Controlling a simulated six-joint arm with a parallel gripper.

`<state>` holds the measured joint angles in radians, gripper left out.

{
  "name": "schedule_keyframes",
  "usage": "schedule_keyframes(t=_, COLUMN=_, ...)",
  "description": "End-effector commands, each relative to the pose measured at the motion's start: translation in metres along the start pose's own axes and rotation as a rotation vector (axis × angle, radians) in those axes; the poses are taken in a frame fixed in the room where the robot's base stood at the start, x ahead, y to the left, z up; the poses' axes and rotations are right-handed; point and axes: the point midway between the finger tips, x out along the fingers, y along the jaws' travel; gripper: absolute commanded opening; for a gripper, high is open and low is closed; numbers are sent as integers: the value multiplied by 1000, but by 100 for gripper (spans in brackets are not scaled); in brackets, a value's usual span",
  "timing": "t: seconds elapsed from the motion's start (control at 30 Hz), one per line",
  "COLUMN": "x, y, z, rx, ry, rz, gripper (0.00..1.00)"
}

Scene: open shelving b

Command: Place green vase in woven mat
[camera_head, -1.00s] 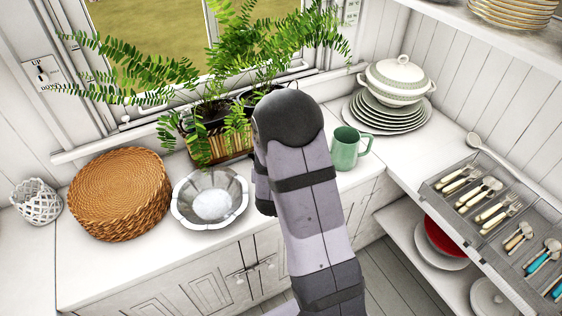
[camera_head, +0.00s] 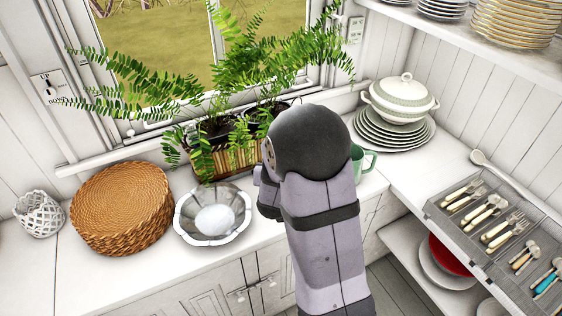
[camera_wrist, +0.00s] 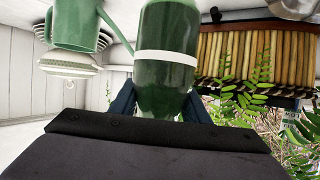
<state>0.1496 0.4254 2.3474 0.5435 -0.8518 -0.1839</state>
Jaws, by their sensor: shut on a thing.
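The woven mat (camera_head: 122,205) is a thick round brown wicker piece lying on the white counter at the left in the head view. Its top is bare. A green vase with a white band (camera_wrist: 167,70) fills the middle of the wrist view, between the two fingers of my gripper (camera_wrist: 160,106), which is shut on it. The wrist picture appears upside down. In the head view my arm hides the vase and most of the gripper, to the right of the mat and beyond the silver bowl.
A fluted silver bowl (camera_head: 212,214) stands between the mat and my arm. A planter with ferns (camera_head: 228,155) is behind it. A green mug (camera_head: 361,163) and a plate stack with a tureen (camera_head: 400,105) are at right. A white lattice holder (camera_head: 40,208) stands left of the mat.

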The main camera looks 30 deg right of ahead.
Motion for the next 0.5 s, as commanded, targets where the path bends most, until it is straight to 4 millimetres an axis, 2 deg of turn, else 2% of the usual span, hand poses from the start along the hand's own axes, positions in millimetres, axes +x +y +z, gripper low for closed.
schedule_keyframes(t=0.27, x=-2, y=-7, z=-1, rx=-5, ry=3, rz=-13, gripper=7)
schedule_keyframes(t=0.37, x=-5, y=-21, z=2, rx=-16, ry=2, rz=-39, gripper=7)
schedule_keyframes(t=0.5, x=-14, y=-55, z=13, rx=-44, ry=-1, rz=-104, gripper=7)
